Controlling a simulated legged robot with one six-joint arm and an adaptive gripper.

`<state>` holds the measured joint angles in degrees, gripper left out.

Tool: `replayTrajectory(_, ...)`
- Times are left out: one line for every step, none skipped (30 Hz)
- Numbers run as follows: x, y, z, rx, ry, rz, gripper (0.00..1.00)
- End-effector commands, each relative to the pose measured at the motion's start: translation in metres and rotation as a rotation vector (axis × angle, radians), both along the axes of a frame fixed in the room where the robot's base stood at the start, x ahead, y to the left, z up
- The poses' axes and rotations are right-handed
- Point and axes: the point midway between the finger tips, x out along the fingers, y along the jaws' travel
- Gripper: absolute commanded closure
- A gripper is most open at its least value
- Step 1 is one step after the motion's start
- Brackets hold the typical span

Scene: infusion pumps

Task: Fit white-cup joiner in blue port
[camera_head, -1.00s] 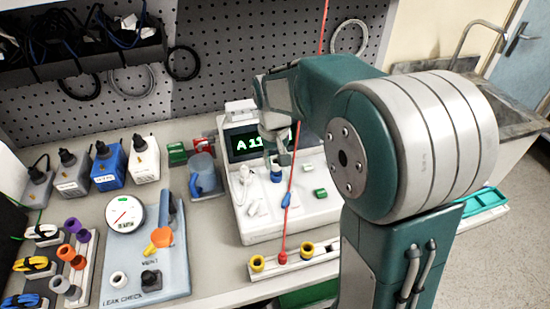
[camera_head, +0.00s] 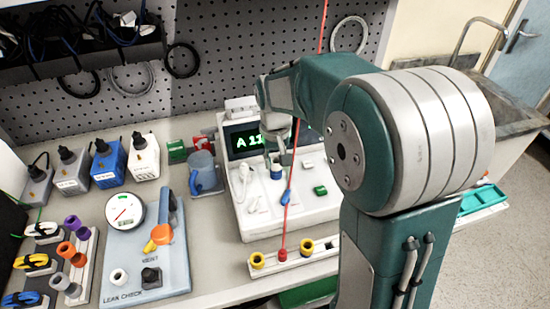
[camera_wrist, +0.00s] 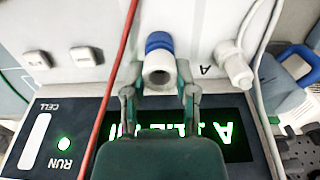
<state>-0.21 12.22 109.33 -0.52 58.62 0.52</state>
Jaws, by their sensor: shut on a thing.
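The white-cup joiner (camera_wrist: 159,70) is a short white tube with an open round mouth, held between the two fingertips of my gripper (camera_wrist: 160,90). In the head view my gripper (camera_head: 278,152) is over the pump's front panel, and the arm partly hides it. The blue port (camera_wrist: 159,41) shows as a blue ring right behind the joiner, in line with it. It also shows in the head view (camera_head: 277,173), just below my fingertips. I cannot tell whether the joiner is seated in it or only against it.
A red line (camera_wrist: 118,65) runs close beside my gripper, across the pump (camera_head: 250,222). A second white connector (camera_wrist: 236,68) with a tube sits at the port marked A. The green-lit display (camera_wrist: 200,140) lies under my gripper. A leak-check board (camera_head: 170,275) stands at left.

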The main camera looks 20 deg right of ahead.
Motion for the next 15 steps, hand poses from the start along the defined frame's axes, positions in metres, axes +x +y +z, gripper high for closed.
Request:
replayTrajectory(-0.0001, -0.0002, -0.0007, 0.002, 0.000, 0.000, 0.98)
replayTrajectory(-0.0001, -0.0002, -0.0009, 0.002, 0.000, 0.000, 0.98)
replayTrajectory(0.0000, -0.0002, -0.0012, 0.003, 0.000, 0.000, 0.98)
replayTrajectory(0.0000, -0.0003, -0.0013, 0.004, 0.000, 0.000, 0.98)
replayTrajectory(0.0000, -0.0003, -0.0013, 0.004, 0.000, 0.000, 0.98)
replayTrajectory(0.0000, -0.0002, -0.0013, 0.004, 0.000, 0.000, 0.98)
replayTrajectory(0.0000, -0.0002, -0.0013, 0.004, 0.000, 0.000, 0.98)
replayTrajectory(0.0000, -0.0002, -0.0013, 0.004, 0.000, 0.000, 0.98)
replayTrajectory(0.0000, -0.0002, -0.0013, 0.004, 0.000, 0.000, 0.98)
replayTrajectory(0.0000, -0.0002, -0.0013, 0.004, 0.000, 0.000, 0.98)
replayTrajectory(0.0000, -0.0001, -0.0013, 0.004, 0.000, 0.000, 0.98)
replayTrajectory(0.0000, -0.0001, -0.0012, 0.004, 0.000, 0.000, 0.45)
replayTrajectory(0.0000, -0.0001, -0.0012, 0.004, 0.000, 0.000, 0.32)
replayTrajectory(0.0000, -0.0001, -0.0012, 0.004, 0.000, 0.000, 0.23)
replayTrajectory(0.0001, -0.0001, -0.0012, 0.004, 0.000, 0.000, 0.23)
